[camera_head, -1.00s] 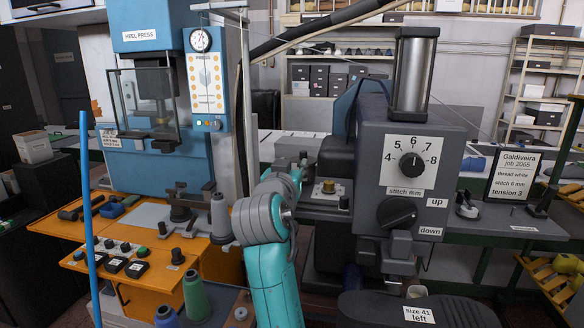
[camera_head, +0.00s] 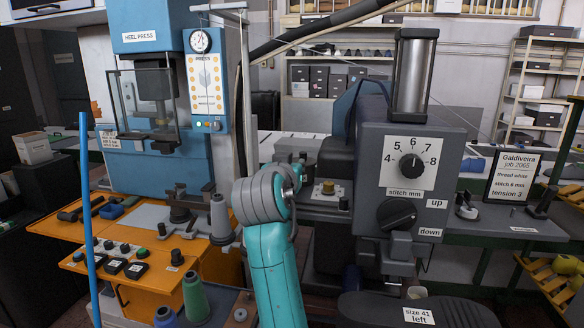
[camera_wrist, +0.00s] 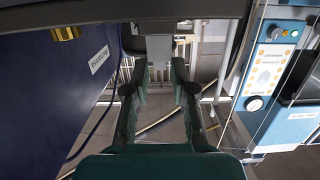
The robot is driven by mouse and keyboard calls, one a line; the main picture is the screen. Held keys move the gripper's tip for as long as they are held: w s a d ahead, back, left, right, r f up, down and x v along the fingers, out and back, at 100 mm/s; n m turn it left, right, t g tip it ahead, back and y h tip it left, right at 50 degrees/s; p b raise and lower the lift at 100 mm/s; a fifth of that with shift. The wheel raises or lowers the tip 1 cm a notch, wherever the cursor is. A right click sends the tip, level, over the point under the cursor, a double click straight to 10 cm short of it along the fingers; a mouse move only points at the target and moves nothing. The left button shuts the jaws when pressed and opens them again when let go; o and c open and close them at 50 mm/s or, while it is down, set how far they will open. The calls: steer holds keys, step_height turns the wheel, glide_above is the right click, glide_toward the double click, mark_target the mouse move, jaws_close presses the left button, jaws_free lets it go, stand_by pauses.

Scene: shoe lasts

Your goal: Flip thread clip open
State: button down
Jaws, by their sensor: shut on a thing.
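In the wrist view my gripper (camera_wrist: 160,72) reaches up the picture with its two dark green fingers. The fingertips lie either side of a small grey block (camera_wrist: 158,48) below a dark bar, and my gripper is shut on it. This block looks like the thread clip, though its lid and hinge cannot be made out. In the head view my teal arm hides the gripper and the clip. The grey stitching machine (camera_head: 408,130) stands right of my arm, with a brass knob (camera_head: 328,188) on its left arm.
The blue heel press (camera_head: 150,90) stands at the left, behind an orange bench with thread cones (camera_head: 196,298). A blue upright rod (camera_head: 87,220) stands at the front left. A black sole marked size 41 left (camera_head: 420,312) lies at the front right. A job card (camera_head: 513,177) stands at the right.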

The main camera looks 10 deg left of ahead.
steer(key=c, duration=1.2)
jaws_free()
steer(key=shift+o, duration=0.2)
steer(key=shift+s, duration=0.1)
steer(key=s+r, duration=0.1)
steer(key=s, duration=1)
steer(key=shift+s+a+r, duration=0.15)
steer(key=shift+s+r, duration=0.1)
steer(key=shift+s, duration=0.1)
